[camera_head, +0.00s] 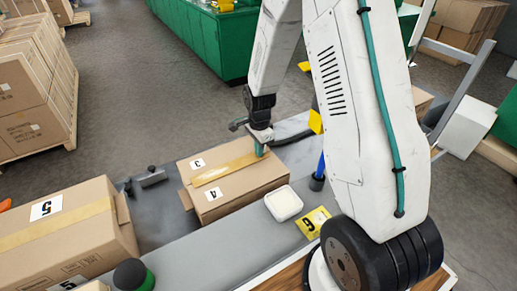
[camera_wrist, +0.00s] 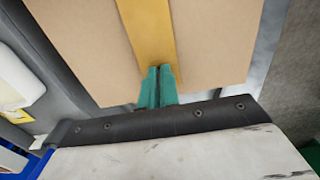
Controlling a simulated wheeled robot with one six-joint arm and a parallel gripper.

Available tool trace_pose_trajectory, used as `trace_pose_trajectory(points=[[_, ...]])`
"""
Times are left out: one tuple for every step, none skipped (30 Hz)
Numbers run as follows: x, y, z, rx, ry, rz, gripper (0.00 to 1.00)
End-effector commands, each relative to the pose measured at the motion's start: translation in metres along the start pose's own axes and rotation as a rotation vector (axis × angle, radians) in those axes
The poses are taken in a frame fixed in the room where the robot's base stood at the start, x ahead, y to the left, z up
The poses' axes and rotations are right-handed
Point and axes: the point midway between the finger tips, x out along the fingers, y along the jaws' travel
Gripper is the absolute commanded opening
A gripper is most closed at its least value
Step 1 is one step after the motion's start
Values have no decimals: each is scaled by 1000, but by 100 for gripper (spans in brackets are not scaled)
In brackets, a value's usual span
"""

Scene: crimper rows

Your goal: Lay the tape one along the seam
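A brown cardboard box (camera_head: 245,200) with labels 3 and 4 sits on the grey bench. A yellow tape strip (camera_head: 215,174) runs across its top from the left edge towards my gripper. My gripper (camera_head: 261,152) points down over the far right part of the box top. In the wrist view, the green fingers (camera_wrist: 158,88) are close together at the near end of the tape (camera_wrist: 148,35). I cannot tell whether the tape's end is pinched between them or lies under them. The fingers hide that end and the seam there.
A larger taped box (camera_head: 60,235) labelled 5 stands at the left. A white tub (camera_head: 284,204) and a yellow card (camera_head: 313,222) marked 6 are right of the box. A dark tool (camera_head: 151,177) lies behind left. A black-and-green round item (camera_head: 133,275) is in front.

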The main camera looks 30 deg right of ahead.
Motion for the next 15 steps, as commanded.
trace_pose_trajectory(points=[[0,0,0,0,0,0,0],[0,0,0,0,0,0,0],[0,0,0,0,0,0,0],[0,0,0,0,0,0,9],[0,0,0,0,0,0,17],[0,0,0,0,0,0,28],[0,0,0,0,0,0,29],[0,0,0,0,0,0,29],[0,0,0,0,0,0,29],[0,0,0,0,0,0,29],[0,0,0,0,0,0,29],[0,0,0,0,0,0,29],[0,0,0,0,0,0,29],[0,0,0,0,0,0,29],[-1,0,0,0,0,-1,29]])
